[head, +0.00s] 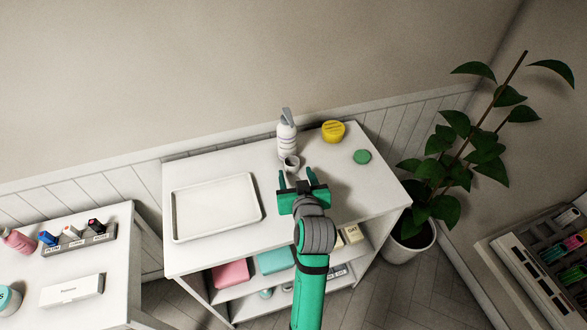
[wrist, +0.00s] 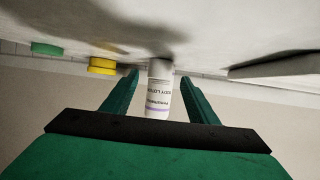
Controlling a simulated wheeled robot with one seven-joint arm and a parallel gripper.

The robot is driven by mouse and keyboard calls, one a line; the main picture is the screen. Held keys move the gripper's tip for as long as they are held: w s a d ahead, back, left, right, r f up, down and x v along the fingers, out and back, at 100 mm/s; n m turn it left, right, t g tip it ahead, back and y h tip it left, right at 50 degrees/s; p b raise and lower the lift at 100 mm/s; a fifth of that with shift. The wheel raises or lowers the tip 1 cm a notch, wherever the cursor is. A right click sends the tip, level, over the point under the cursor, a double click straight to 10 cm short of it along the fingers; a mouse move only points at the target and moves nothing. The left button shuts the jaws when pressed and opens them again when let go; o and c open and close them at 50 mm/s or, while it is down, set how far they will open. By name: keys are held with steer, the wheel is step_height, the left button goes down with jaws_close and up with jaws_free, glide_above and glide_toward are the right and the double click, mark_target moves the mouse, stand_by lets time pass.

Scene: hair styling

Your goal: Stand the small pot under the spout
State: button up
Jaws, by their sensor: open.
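A white pump bottle (head: 286,139) with a grey pump head stands on the white cabinet top. A small pale pot (head: 291,163) with a dark inside stands upright close in front of it. I cannot tell whether the spout is straight above the pot. My gripper (head: 296,175) is open, its fingertips just short of the pot on the near side, nothing held. In the wrist view, which looks upside down, the bottle (wrist: 158,101) with its lotion label shows between the open fingers; the pot is hard to tell apart from it there.
A yellow tub (head: 333,131) and a green lid-like disc (head: 362,157) lie to the right of the bottle. An empty white tray (head: 215,207) fills the left of the top. A potted plant (head: 408,241) stands right of the cabinet. The top's right front is clear.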

steer(key=v, duration=0.6)
stand_by(0.3)
